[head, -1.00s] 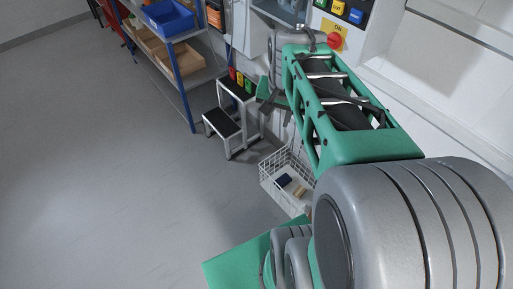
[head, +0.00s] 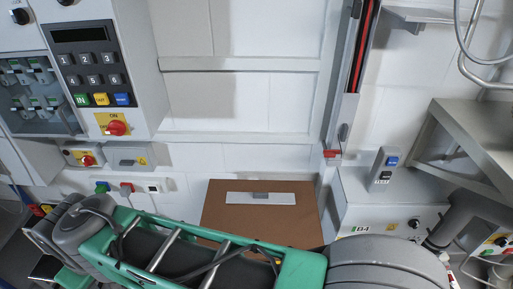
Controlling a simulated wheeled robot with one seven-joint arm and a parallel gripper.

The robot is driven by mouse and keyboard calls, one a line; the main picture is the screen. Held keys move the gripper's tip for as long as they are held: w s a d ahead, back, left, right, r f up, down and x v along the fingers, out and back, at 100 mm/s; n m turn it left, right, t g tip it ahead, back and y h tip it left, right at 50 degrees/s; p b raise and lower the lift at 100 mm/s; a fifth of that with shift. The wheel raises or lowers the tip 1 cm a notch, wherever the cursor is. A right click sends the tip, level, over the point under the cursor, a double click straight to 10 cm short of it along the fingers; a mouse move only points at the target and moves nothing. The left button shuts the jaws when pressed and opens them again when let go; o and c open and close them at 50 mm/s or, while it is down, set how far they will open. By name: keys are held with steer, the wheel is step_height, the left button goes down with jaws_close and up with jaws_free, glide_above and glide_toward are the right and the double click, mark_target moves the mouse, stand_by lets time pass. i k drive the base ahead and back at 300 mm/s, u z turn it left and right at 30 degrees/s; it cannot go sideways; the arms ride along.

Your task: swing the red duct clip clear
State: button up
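A small red clip (head: 332,153) sits at the lower end of a tall upright duct (head: 361,60) on the wall, right of centre in the head view. The duct has a pale frame with a dark and red strip inside. The clip lies roughly level, its handle pointing left. My arm crosses the bottom of the view, with its grey wrist joint at the lower left, well away from the clip. My gripper's fingers do not show.
A brown cardboard box (head: 262,215) stands below and left of the clip. A keypad panel (head: 92,65) and red knob (head: 117,128) are at left. A grey metal shelf (head: 480,130) juts in at far right.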

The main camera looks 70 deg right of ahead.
mark_target(327, 153)
steer(key=z, duration=2.25)
steer(key=k, duration=0.45)
steer(key=u, duration=0.95)
